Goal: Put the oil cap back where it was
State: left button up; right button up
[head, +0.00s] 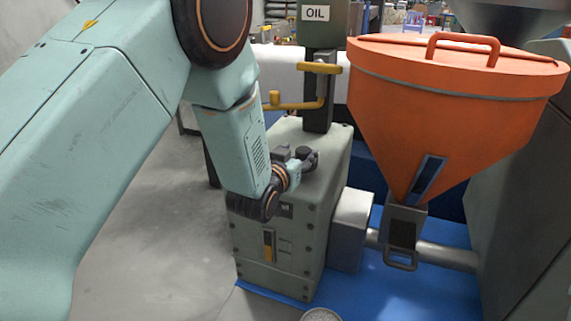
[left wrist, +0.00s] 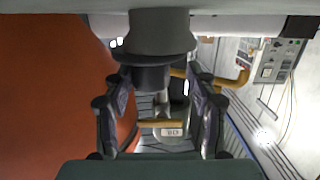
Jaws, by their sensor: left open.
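The oil tank (head: 285,225) is a grey-green box with a dark column and an OIL sign above it. My left gripper (head: 298,160) is low over the tank's top, beside a small dark round piece. The left wrist view appears upside down. There the oil cap (left wrist: 150,76), a dark disc, is in line with a wider grey collar and neck (left wrist: 160,32) on the tank. My left fingers (left wrist: 160,92) stand open on either side of the cap, with gaps showing. I cannot tell whether the cap is fully seated. My right gripper is not in view.
A large orange hopper (head: 450,95) with a lid handle stands close on the right. Yellow pipes (head: 300,104) run behind the tank's top. A grey box and pipe (head: 445,255) join the tank to the hopper. Open grey floor (head: 150,250) lies left.

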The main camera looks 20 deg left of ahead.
pick_arm(q)
jog(key=s+r, duration=0.2)
jog(key=s, duration=0.9)
jog(key=s+a+f+g, duration=0.2)
jog(key=s+f+g, duration=0.2)
jog(key=s+f, duration=0.5)
jog(key=s+a+f+g, duration=0.1)
jog(key=s+f+g, duration=0.35)
jog(key=f, duration=0.75)
jog(key=s+f+g, duration=0.4)
jog(key=s, duration=0.7)
jog(key=s+f+n+g, duration=0.1)
jog(key=s+f+g, duration=0.3)
jog(key=s, duration=0.7)
jog(key=shift+a+f+y+p, duration=0.3)
jog(key=shift+a+f+p, duration=0.1)
jog(key=shift+f, duration=0.2)
